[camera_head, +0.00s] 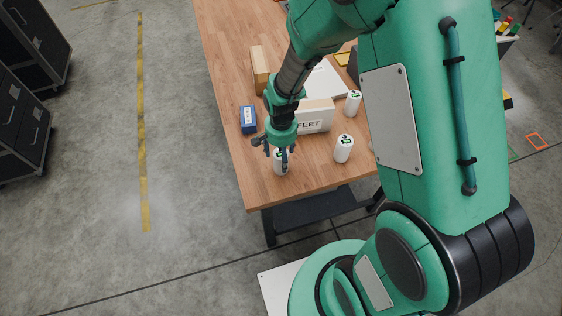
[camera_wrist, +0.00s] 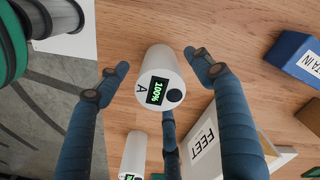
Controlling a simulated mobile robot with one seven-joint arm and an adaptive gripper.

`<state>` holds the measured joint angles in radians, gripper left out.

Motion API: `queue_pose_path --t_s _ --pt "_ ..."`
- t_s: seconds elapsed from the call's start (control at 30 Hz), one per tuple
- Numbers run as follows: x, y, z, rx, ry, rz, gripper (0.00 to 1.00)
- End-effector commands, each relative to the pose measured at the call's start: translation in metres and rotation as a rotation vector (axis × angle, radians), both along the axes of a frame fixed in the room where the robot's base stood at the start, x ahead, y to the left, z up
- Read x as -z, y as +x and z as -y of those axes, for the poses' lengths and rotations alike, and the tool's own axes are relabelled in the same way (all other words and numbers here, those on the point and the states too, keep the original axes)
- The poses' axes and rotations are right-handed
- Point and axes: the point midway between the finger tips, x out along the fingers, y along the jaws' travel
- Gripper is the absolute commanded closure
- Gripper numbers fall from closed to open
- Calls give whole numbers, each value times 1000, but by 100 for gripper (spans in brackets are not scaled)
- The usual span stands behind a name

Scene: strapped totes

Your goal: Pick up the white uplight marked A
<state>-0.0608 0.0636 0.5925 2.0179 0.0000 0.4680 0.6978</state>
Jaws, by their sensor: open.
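The white uplight marked A (camera_wrist: 160,75) is a short white cylinder in the middle of the wrist view, its top showing a green "100%" display, a dark round button and the letter A. In the head view this uplight (camera_head: 281,168) stands near the table's front edge, partly hidden by my fingers. My gripper (camera_head: 276,153) is above it, pointing down. In the wrist view its blue fingers are spread around the uplight, with gaps at the sides. Whether the lower finger touches it I cannot tell.
Other white cylinders (camera_head: 343,148) (camera_head: 353,102) stand to the right on the wooden table (camera_head: 225,60). A box marked FEET (camera_head: 314,124) stands close behind my gripper. A blue box (camera_head: 247,119) is at left, and a brown box (camera_head: 260,70) lies farther back.

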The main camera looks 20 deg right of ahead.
Motion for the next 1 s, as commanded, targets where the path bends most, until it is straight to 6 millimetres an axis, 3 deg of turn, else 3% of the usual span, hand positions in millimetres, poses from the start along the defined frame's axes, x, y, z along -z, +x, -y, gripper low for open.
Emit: queue_pose_path --t_s 0.3,0.87,0.9,1.0 --pt "32 0 0 0 0 0 34" --pt "33 0 0 0 0 0 34" --pt "33 0 0 0 0 0 36" --pt "33 1 0 0 0 0 56"
